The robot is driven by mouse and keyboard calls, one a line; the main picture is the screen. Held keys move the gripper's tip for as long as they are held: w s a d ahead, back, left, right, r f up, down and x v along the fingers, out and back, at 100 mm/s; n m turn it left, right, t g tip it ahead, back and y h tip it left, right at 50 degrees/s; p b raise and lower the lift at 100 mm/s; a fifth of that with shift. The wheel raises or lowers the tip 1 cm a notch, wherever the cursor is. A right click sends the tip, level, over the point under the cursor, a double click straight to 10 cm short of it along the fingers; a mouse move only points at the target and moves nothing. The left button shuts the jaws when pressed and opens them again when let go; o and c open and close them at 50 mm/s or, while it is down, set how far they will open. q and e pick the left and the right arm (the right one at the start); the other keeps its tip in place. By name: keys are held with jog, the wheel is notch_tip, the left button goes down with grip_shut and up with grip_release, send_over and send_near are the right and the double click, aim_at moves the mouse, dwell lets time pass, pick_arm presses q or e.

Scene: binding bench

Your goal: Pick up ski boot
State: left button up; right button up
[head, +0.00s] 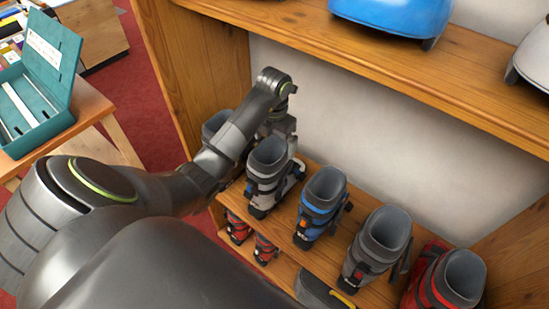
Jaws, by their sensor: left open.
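Several ski boots stand in a row on a wooden shelf. A grey and white boot (264,188) is near the middle of the view, with a blue and grey boot (321,205) to its right. Further right are a grey boot (378,243) and a red and black boot (447,284). My right gripper is not in view.
An upper wooden shelf (400,62) holds a blue object (392,14) above the boots. A wooden side panel (200,70) stands left of my wrist. Small red boots (264,249) sit on a lower level. A teal box (40,95) rests on a table at left.

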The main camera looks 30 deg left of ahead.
aim_at(275, 151)
pick_arm(q)
jog(key=shift+f+b, duration=0.35)
jog(key=shift+f, duration=0.1)
notch_tip(275, 151, down, 2)
jog(key=shift+f+b, duration=0.15)
jog(key=shift+b, duration=0.7)
jog(key=shift+w+f+p, duration=0.1)
jog(key=shift+f+p, duration=0.4)
jog(key=shift+f, duration=0.35)
jog(key=c, duration=1.7)
jog(key=shift+r, duration=0.1)
jog(key=shift+c, duration=0.2)
